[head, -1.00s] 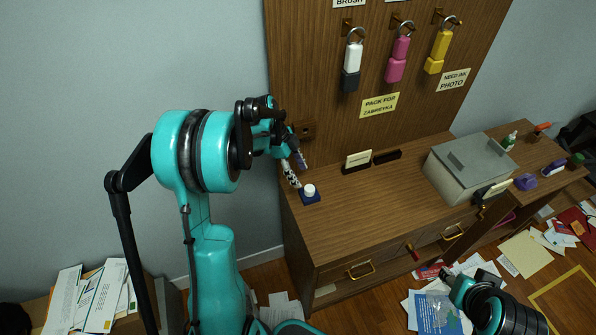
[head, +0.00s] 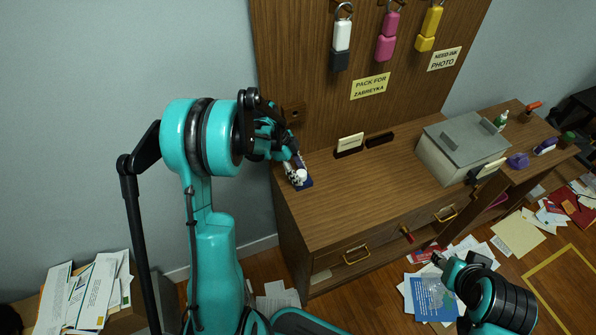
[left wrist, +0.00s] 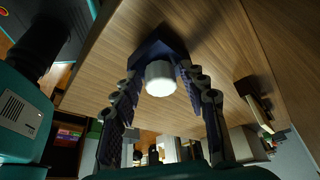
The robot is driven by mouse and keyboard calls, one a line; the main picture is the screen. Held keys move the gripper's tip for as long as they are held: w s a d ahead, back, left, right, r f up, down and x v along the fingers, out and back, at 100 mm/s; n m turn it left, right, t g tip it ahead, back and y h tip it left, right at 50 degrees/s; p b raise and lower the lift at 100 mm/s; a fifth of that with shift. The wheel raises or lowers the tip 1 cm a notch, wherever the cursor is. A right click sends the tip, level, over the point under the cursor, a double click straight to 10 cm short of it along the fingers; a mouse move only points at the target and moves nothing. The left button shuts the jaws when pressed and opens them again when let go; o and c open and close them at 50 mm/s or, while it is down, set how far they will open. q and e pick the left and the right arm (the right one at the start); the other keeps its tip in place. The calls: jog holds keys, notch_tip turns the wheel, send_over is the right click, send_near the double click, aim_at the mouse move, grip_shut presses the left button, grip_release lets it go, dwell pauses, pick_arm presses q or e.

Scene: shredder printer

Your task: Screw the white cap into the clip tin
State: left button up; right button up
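The white cap (head: 300,175) stands on a dark blue base (head: 305,184) at the left end of the wooden desk. In the left wrist view the white cap (left wrist: 160,78) lies between the two fingers, in front of the blue base (left wrist: 158,47). My left gripper (head: 296,170) is down at the cap, with its fingers open on either side; a gap shows at least on the right side. My right gripper (head: 437,258) is low at the lower right, far from the desk top; its finger state is too small to tell. I cannot make out a clip tin for certain.
A grey metal box (head: 462,148) stands on the desk's right part. A small card holder (head: 349,145) is at the back. Padlocks hang on the wooden back panel (head: 300,60). The desk's middle is clear. Papers litter the floor.

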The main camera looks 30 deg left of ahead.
aim_at(303, 173)
pick_arm(q)
grip_shut()
jog(key=shift+m+g, duration=0.3)
jog(key=shift+m, duration=0.5)
jog(key=shift+f, duration=0.1)
jog(key=o, duration=0.8)
grip_release()
jog(key=shift+o, duration=0.2)
jog(key=shift+w, duration=0.1)
jog(key=shift+r+p, duration=0.95)
jog(key=shift+r, duration=0.9)
jog(key=shift+f, duration=0.1)
